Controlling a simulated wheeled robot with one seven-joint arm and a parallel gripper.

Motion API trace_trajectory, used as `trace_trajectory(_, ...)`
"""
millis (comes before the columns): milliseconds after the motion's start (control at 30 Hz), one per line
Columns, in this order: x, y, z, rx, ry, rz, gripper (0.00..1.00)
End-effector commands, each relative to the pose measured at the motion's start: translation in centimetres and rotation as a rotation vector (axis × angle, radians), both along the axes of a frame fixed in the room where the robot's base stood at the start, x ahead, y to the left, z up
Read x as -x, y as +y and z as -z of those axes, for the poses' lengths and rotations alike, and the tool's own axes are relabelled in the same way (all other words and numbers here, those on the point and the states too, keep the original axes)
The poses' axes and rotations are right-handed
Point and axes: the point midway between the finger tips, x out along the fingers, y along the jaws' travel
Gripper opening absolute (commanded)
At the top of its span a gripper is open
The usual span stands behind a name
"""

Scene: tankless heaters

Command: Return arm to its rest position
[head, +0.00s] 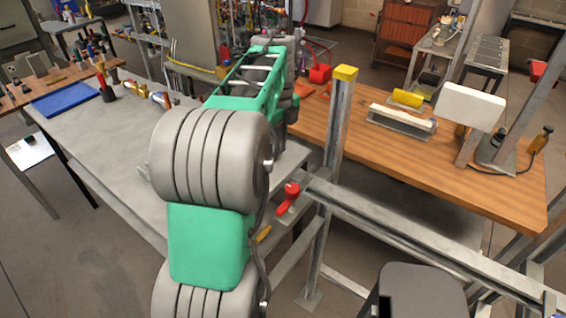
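My arm, with grey rounded joints and green links, rises from the bottom of the head view left of centre. It reaches up and away over the grey metal table (97,140). Its far part lies near the yellow-topped metal post (341,115) and the back of the table. I cannot make out my gripper's fingers; the end of the arm is hidden behind its own links or lost among the things behind it. I see nothing clearly held.
A blue mat (62,99) and brass fittings (134,88) lie on the metal table. A red-handled valve (289,197) sits close right of my arm. A wooden workbench (480,165) with a white block (470,106) stands right. A metal rail (420,238) crosses the lower right.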

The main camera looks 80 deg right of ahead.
Motion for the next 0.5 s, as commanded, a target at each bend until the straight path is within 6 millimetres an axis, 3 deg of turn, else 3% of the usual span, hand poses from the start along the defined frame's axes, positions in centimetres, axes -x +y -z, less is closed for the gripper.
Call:
trace_trajectory(200,0.2,0.0,-3.1,-0.001,0.001,0.004,0.00)
trace_trajectory(500,0.1,0.0,-3.5,-0.003,0.000,0.001,0.00)
